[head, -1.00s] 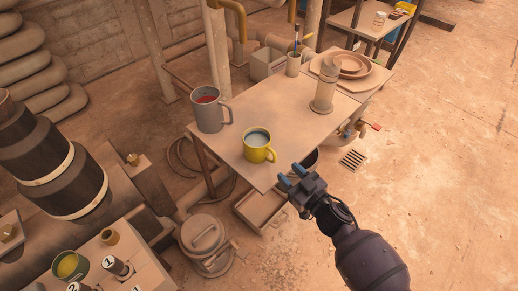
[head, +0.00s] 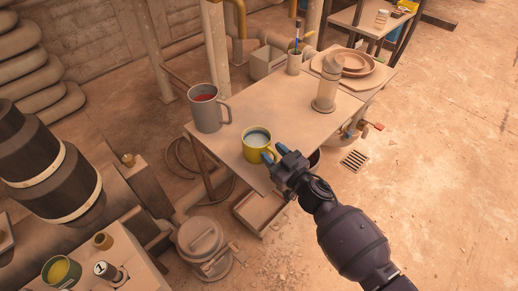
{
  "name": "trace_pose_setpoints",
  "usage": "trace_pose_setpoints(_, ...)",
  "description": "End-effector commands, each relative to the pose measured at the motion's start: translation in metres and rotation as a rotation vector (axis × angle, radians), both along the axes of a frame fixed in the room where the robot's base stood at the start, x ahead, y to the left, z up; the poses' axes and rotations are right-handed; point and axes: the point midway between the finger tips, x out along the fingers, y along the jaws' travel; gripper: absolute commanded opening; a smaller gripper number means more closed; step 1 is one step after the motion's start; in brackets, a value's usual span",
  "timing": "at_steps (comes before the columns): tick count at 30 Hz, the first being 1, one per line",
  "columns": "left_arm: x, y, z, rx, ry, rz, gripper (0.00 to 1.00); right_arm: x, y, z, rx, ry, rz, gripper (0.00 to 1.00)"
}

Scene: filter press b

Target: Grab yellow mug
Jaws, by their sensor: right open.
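The yellow mug (head: 256,146) stands upright on the near part of the beige table (head: 262,105), with pale liquid inside. Its handle points right and down, toward my right gripper. My right gripper (head: 272,164) is open, with its blue fingertips right at the handle side of the mug. Part of the handle is hidden by the fingertips, and I cannot tell whether they touch it. My left gripper is not in view.
A taller grey mug (head: 207,108) with red liquid stands left of the yellow mug. A beige bottle (head: 327,85), stacked plates (head: 350,65) and a brush cup (head: 294,63) are farther back. A lidded pot (head: 203,245) sits below the table's near edge.

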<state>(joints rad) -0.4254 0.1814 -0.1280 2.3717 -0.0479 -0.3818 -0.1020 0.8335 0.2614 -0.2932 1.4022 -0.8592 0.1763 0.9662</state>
Motion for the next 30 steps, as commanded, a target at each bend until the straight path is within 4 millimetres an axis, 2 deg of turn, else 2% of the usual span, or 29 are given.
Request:
trace_pose_setpoints(3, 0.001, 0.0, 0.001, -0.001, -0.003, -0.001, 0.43, 0.0, 0.0, 0.001, 0.001, -0.001, 0.0, 0.42)
trace_pose_setpoints(4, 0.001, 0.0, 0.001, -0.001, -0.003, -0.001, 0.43, 0.0, 0.0, 0.001, 0.001, -0.001, 0.0, 0.39)
trace_pose_setpoints(12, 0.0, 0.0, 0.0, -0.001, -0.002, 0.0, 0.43, 0.0, 0.0, 0.001, 0.001, -0.001, 0.0, 0.0)
trace_pose_setpoints(25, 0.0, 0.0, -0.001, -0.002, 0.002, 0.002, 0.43, 0.0, 0.0, 0.002, 0.0, -0.003, -0.001, 0.0)
trace_pose_setpoints(30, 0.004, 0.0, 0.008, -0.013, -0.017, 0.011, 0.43, 0.002, 0.0, 0.018, -0.002, -0.01, 0.001, 0.0)
